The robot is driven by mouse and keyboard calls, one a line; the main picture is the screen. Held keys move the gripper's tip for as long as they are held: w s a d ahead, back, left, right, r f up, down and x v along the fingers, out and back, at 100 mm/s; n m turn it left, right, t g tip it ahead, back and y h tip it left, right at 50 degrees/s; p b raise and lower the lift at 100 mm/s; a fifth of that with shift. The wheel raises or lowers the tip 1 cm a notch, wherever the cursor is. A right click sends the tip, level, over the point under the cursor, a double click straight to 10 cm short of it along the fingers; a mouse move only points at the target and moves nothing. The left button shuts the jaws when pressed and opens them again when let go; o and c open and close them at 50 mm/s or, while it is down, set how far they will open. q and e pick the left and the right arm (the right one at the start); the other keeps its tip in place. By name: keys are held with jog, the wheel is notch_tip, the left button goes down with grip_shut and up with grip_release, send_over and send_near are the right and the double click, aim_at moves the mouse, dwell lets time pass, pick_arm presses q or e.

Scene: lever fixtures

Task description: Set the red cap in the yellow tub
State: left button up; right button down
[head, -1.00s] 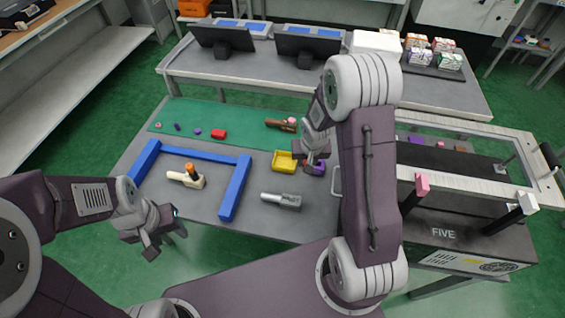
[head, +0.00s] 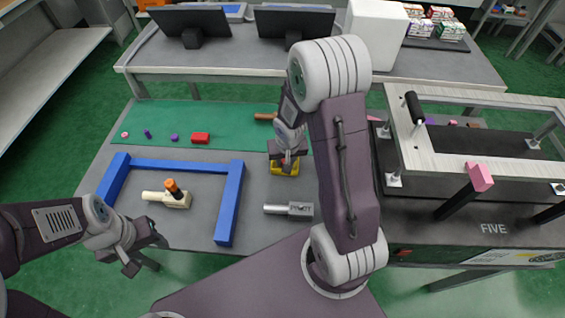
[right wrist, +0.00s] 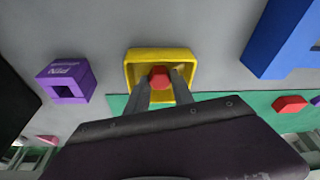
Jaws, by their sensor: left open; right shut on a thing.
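The yellow tub (head: 285,168) sits on the grey table near the front edge of the green mat, partly covered by my right gripper (head: 288,162). In the right wrist view the tub (right wrist: 133,72) opens toward the camera. My right gripper (right wrist: 160,88) is shut on the red cap (right wrist: 159,77), its fingertips at the tub's opening. The cap shows within the tub's outline; I cannot tell whether it touches the floor. In the head view the cap is hidden by the gripper. My left gripper (head: 143,266) is open and empty at the table's front edge.
A purple block (right wrist: 66,82) with a square hole lies beside the tub. A blue frame (head: 231,200), a wooden piece with an orange peg (head: 172,193) and a grey cylinder (head: 288,209) lie nearby. Another red piece (head: 200,138) is on the green mat (head: 225,118). A raised fixture (head: 440,150) stands right.

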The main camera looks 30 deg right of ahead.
jog(key=shift+w, duration=0.15)
jog(key=shift+r, duration=0.1)
jog(key=shift+s, duration=0.25)
jog(key=shift+f, duration=0.2)
jog(key=c, duration=1.4)
grip_release()
jog(key=shift+w, duration=0.1)
jog(key=shift+o, duration=0.2)
